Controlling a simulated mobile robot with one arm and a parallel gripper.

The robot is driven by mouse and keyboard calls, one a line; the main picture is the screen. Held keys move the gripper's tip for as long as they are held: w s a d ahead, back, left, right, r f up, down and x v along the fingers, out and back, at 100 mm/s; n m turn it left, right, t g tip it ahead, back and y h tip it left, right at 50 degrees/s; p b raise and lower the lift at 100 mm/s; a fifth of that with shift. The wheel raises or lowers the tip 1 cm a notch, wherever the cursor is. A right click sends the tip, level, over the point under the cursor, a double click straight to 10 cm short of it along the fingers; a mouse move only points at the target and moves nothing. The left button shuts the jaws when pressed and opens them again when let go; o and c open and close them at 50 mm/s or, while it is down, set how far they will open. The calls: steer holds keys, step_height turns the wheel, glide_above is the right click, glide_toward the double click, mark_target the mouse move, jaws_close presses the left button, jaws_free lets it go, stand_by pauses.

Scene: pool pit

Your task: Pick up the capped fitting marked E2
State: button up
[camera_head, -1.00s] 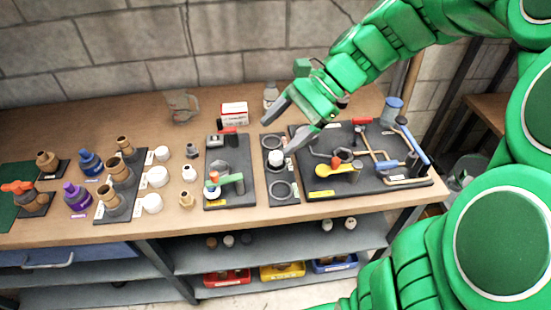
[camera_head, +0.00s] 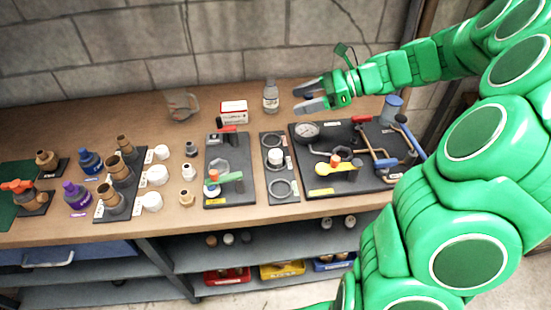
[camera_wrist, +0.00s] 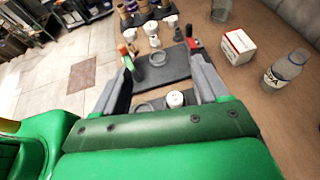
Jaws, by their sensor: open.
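No E2 mark is legible in either view. A white-capped piece (camera_head: 275,157) stands upright on a narrow dark tray (camera_head: 268,177) between ring-shaped holders; its cap also shows in the wrist view (camera_wrist: 175,99). Several other white pieces, such as this cap (camera_head: 157,175), stand left of the valve board, and I cannot tell which piece bears the mark. My gripper (camera_head: 304,95) is open and empty, above the back of the bench, beyond the narrow tray and to its right. In the wrist view its fingers (camera_wrist: 160,68) stand apart with the narrow tray partly visible between them.
A valve board (camera_head: 218,150) lies left of the narrow tray, and a gauge board (camera_head: 318,190) lies to its right. A clear bottle (camera_head: 270,97), a red-and-white box (camera_head: 233,107) and a clear jug (camera_head: 181,104) stand at the back. Tan fittings (camera_head: 113,203) occupy the left.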

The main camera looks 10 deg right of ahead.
glide_toward(276, 153)
steer(key=shift+s+a+f, duration=0.1)
steer(key=shift+a+f, duration=0.2)
steer(key=shift+a, duration=0.3)
steer(key=shift+a+f, duration=0.35)
steer(key=shift+a, duration=0.2)
steer(key=shift+w+x, duration=0.15)
steer(key=shift+x, duration=1.8)
steer(key=shift+w+x, duration=0.15)
steer(key=shift+x, duration=1.8)
steer(key=shift+d+f, duration=0.1)
steer(key=shift+f, duration=0.05)
steer(key=c, duration=1.1)
